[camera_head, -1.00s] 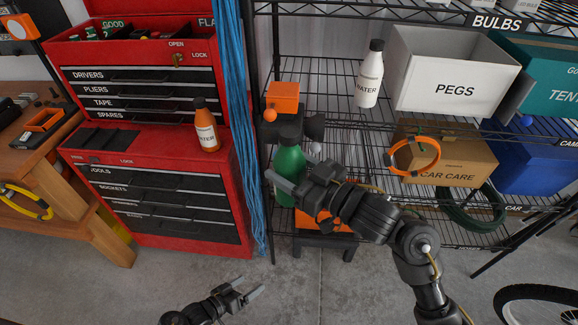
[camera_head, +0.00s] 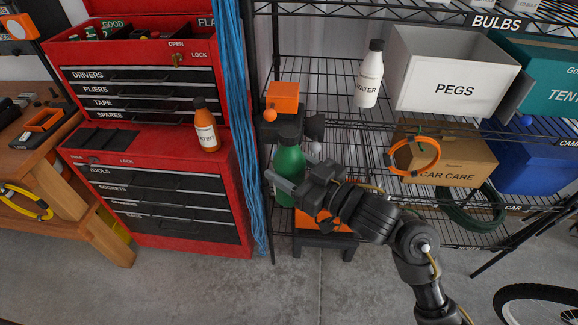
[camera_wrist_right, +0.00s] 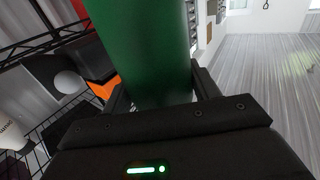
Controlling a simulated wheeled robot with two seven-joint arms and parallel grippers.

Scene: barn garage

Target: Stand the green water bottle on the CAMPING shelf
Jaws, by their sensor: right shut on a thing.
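The green water bottle (camera_head: 290,163), with a dark cap, is upright in front of the left part of the wire rack. My right gripper (camera_head: 284,186) is shut on its body; the jaws partly hide it. In the right wrist view the green bottle (camera_wrist_right: 142,45) fills the space between the fingers (camera_wrist_right: 155,95). The CAMPING shelf (camera_head: 338,102), its label cut to "CAM" at the right edge, is the wire level holding the PEGS box and a white water bottle (camera_head: 369,75). My left gripper is out of view.
The white PEGS box (camera_head: 450,72) and a teal TENT box (camera_head: 548,60) stand on the right. An orange box (camera_head: 284,96) is at the left end near the rack post. Bare wire lies around the white bottle. An orange bottle (camera_head: 206,127) stands on the red tool chest (camera_head: 135,160).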

